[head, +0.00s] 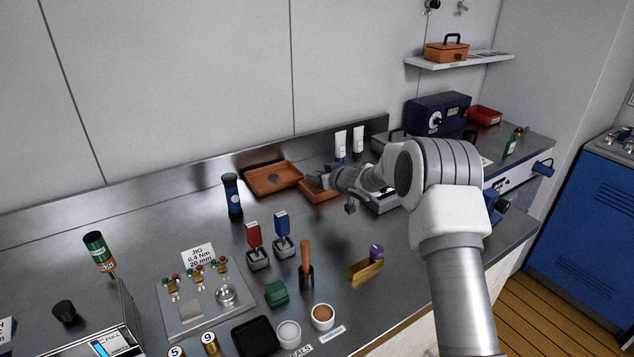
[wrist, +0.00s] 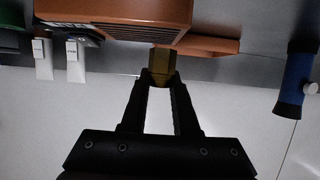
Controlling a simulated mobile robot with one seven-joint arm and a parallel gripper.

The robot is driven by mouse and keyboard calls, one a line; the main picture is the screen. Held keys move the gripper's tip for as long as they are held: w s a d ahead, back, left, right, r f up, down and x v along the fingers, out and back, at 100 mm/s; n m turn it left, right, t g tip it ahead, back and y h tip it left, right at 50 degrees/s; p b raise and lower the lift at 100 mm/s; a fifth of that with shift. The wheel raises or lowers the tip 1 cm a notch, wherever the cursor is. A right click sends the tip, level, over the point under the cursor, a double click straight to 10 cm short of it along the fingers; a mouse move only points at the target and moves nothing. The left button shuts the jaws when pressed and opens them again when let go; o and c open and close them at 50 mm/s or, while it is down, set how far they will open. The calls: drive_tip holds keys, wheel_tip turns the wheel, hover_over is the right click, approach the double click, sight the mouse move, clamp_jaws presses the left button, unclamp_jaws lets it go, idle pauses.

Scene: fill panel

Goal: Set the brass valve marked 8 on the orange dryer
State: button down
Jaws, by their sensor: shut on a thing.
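The orange dryer (head: 318,190) stands toward the back of the steel bench, partly hidden by my gripper in the head view. In the wrist view its orange body (wrist: 140,12) fills the top. My gripper (head: 328,180) is over the dryer. In the wrist view my gripper (wrist: 160,82) is shut on a brass valve (wrist: 161,62). The valve's far end meets the dryer's edge in the picture; I cannot tell whether it touches or is seated. No number shows on it. Two other brass pieces, marked 5 (head: 177,352) and 9 (head: 210,343), stand at the front.
An orange tray (head: 272,178) lies just left of the dryer. Two white tubes (head: 341,146) stand behind my gripper. A jig plate (head: 198,305) and several small items occupy the front.

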drive_tip(key=shift+f, duration=0.7)
drive_tip(key=shift+f, duration=0.15)
drive_tip(key=c, duration=0.7)
unclamp_jaws()
drive_tip(key=shift+f, duration=0.1)
drive_tip(key=shift+r, duration=0.25)
drive_tip(key=v, duration=1.2)
drive_tip(key=shift+s+d, duration=0.1)
